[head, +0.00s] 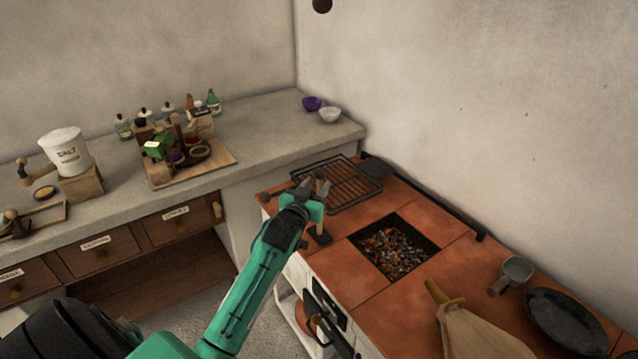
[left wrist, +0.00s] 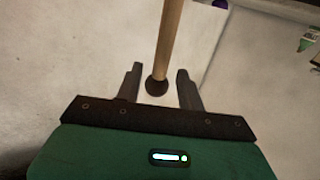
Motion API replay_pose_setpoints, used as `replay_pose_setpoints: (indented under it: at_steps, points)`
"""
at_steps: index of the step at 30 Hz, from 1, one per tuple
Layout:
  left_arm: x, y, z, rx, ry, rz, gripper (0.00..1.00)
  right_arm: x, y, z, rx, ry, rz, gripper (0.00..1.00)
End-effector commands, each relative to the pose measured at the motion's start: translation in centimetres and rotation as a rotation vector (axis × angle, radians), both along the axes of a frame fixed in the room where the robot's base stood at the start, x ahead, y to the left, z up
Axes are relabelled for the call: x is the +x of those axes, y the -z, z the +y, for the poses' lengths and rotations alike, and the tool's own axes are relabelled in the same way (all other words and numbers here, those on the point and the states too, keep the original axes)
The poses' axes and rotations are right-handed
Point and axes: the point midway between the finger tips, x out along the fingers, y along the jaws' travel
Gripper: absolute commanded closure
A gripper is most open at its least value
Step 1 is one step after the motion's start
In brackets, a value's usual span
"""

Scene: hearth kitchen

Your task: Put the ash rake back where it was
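My left gripper (head: 316,190) is over the near left corner of the stove top, beside the grill rack. In the left wrist view, a wooden rod with a dark rounded end (left wrist: 163,45), which looks like the ash rake's handle, reaches between the fingers (left wrist: 157,85). The fingers stand apart, with a gap on both sides of it. In the head view, a small dark knob shows at the fingertips and a black piece (head: 320,236) shows just below the gripper. The gripper hides what lies between, so I cannot tell whether they are one tool. My right gripper is out of view.
The stove top (head: 375,298) has an open pit of embers (head: 397,252), a grill rack (head: 341,184), bellows (head: 475,325), a small pot (head: 516,270) and a dark oval pan (head: 566,322).

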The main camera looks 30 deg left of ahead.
Motion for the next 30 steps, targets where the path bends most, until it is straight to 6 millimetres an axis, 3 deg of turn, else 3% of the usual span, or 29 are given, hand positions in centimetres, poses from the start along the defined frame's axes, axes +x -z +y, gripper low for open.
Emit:
replay_pose_setpoints:
  at_steps: [6,13,19,30]
  points:
    - [-4.4,0.2,-0.9,0.0,0.001,0.001,0.61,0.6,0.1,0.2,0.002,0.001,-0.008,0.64]
    - [-7.7,0.2,-1.5,-0.001,0.001,0.002,0.61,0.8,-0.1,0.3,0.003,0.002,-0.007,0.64]
    - [-8.9,0.1,-1.8,0.0,0.0,0.001,0.61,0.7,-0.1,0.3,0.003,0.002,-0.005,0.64]
    - [-9.0,0.1,-1.8,0.0,0.0,0.001,0.61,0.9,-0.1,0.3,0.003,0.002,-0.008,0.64]
